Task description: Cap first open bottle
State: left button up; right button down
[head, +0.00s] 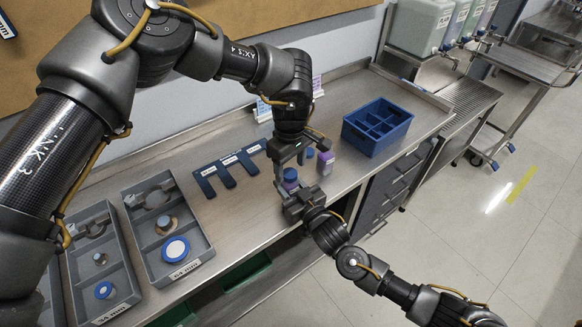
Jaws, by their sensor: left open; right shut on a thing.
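A bottle (291,187) with purple contents stands near the bench's front edge, with a blue cap (290,174) at its top. My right gripper (290,194) comes from the lower right and is shut on this bottle's lower part, which it partly hides. My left gripper (291,166) points down from above, open, with its fingers around or just above the blue cap; I cannot tell if they touch it. A second bottle (325,163), with a purple top and pale label, stands to the right. Another blue cap or top (309,153) shows just behind, partly hidden.
Grey divided trays, one marked 64 mm (197,262) and one marked 34 mm (127,300), hold round parts at the left. A blue forked holder (205,186) lies between them and the bottles. A blue divided crate (356,139) stands at the right. Bench is clear around it.

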pick_arm(q)
notch_tip(320, 180, up, 11)
jog(key=shift+f, duration=0.15)
pick_arm(e)
jog(key=c, duration=0.7)
grip_release()
jog(key=shift+c, duration=0.2)
jog(key=shift+s+d+f, duration=0.1)
jog(key=shift+s+d, duration=0.25)
jog(key=shift+s, duration=0.1)
pick_arm(q)
notch_tip(320, 180, down, 2)
jog(key=shift+f+b, duration=0.2)
jog(key=shift+b, duration=0.95)
pick_arm(e)
jog(key=v, duration=0.9)
jog(key=shift+s+d, duration=0.2)
jog(key=shift+s, duration=0.1)
